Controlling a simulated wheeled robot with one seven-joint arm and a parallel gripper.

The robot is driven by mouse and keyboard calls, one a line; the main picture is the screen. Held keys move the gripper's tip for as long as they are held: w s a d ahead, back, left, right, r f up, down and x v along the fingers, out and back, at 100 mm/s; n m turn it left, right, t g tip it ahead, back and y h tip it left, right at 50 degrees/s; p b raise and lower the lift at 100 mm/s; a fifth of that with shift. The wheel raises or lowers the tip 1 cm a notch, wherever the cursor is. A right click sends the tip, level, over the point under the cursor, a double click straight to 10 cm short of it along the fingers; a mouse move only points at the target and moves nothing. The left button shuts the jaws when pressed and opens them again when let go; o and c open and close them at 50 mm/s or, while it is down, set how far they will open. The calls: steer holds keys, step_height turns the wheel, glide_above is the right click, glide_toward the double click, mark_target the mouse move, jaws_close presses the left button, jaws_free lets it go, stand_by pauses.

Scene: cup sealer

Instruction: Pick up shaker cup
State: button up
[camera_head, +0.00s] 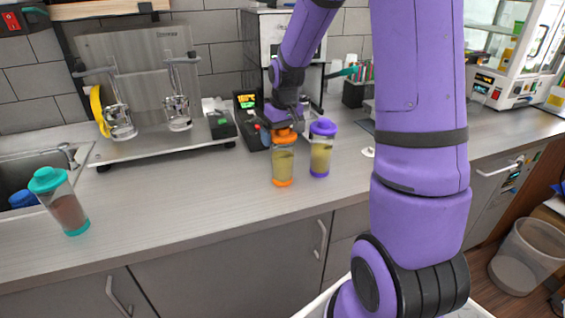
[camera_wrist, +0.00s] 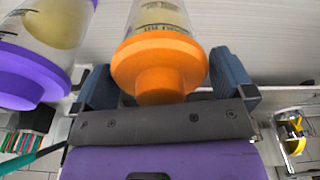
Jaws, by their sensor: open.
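An orange-lidded shaker cup (camera_head: 283,160) stands upright on the counter in the head view, with pale yellowish contents. A purple-lidded shaker cup (camera_head: 320,150) stands close to its right. A teal-lidded shaker cup (camera_head: 62,202) with brown contents stands far left. My gripper (camera_head: 287,128) is at the top of the orange-lidded cup. In the wrist view the open blue-grey fingers (camera_wrist: 168,82) are on either side of the orange lid (camera_wrist: 160,62). The purple lid (camera_wrist: 30,80) is just outside one finger. Whether the fingers touch the orange lid cannot be told.
A steel stand with glass vessels (camera_head: 160,75) and a sink (camera_head: 35,170) are at the left. A black device with a lit display (camera_head: 246,102) sits behind the cups. The counter (camera_head: 190,190) between the teal-lidded and orange-lidded cups is clear.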

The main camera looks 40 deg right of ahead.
steer(key=shift+f, duration=0.25)
steer(key=c, duration=1.3)
steer(key=shift+c, duration=0.3)
steer(key=shift+r, duration=0.2)
